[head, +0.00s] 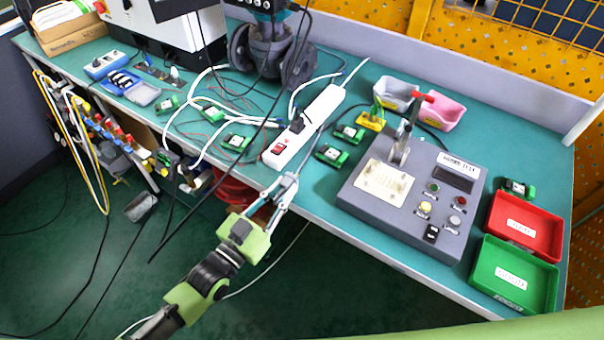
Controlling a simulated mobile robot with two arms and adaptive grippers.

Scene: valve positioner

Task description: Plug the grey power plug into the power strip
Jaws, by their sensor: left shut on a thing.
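The white power strip (322,108) lies slantwise on the teal bench near its front edge. It has a red switch (280,149) at its near end, and a black plug (297,123) sits in it. My left gripper (286,188) reaches up from the lower left, just in front of the bench edge and below the strip's near end. It is shut on a small grey piece that looks like the grey power plug (288,184). The fingers partly hide the plug, and its prongs cannot be made out. The plug is apart from the strip. My right gripper is out of view.
A grey test box (455,178) with buttons and a lever stands right of the strip. Red (526,222) and green (515,273) trays lie further right. Small green modules (331,156) and loose cables surround the strip. A valve assembly (268,50) stands behind.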

